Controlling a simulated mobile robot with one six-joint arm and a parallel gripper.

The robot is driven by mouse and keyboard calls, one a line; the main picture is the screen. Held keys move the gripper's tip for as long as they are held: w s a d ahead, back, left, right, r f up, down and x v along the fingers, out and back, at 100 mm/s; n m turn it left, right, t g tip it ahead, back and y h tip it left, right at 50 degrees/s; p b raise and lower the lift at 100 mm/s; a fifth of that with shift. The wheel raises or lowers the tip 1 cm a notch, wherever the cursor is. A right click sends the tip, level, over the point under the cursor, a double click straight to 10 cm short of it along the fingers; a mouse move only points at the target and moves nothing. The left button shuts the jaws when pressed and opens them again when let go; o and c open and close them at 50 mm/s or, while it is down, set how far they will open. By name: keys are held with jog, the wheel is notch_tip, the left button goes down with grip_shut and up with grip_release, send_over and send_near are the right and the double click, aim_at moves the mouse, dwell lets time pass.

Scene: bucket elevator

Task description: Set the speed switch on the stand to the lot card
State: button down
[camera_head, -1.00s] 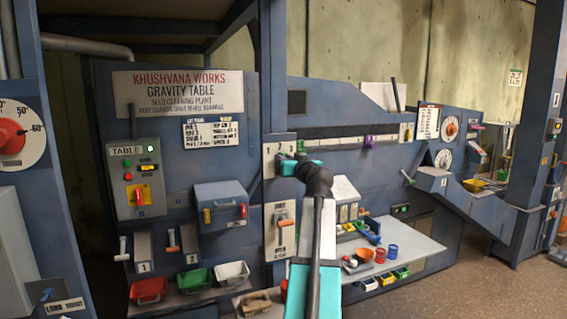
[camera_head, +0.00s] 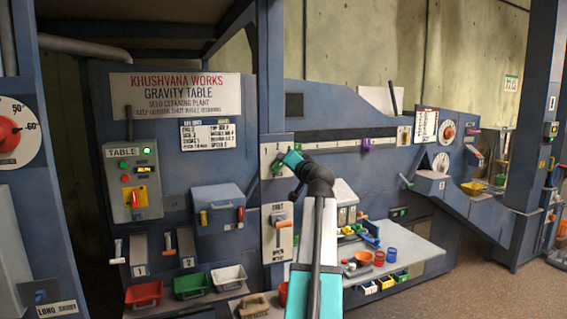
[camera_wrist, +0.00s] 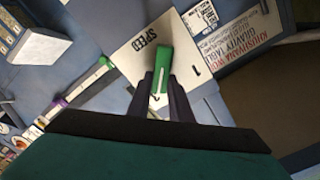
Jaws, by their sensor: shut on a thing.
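The speed switch is a green lever (camera_wrist: 166,60) on a white plate (camera_wrist: 130,48) marked SPEED in the wrist view. The dark fingers of my gripper (camera_wrist: 163,86) are shut on the lever, one on each side. A numeral that looks like 1 shows near the plate's edge; other marks are partly hidden by the fingers. In the head view, my gripper (camera_head: 283,166) reaches the green lever (camera_head: 277,169) on the stand's plate (camera_head: 267,148). The lot card (camera_head: 207,134) hangs left of it under the Khushvana Works sign; its small lines are hard to read.
A purple clip (camera_head: 367,145) sits on the rail to the right. Trays and cups cover the bench below.

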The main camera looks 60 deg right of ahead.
jog(key=shift+w+r+m, duration=0.1)
jog(key=shift+r+m, duration=0.05)
jog(key=shift+m, duration=0.15)
jog(key=c, duration=2)
grip_release()
jog(key=shift+c, duration=0.2)
jog(key=o, duration=0.5)
jog(key=shift+w, duration=0.15)
jog(key=shift+c, duration=0.2)
jog(key=shift+f, duration=0.25)
jog(key=b+v, duration=0.4)
jog(key=v, duration=1)
jog(key=shift+r, duration=0.15)
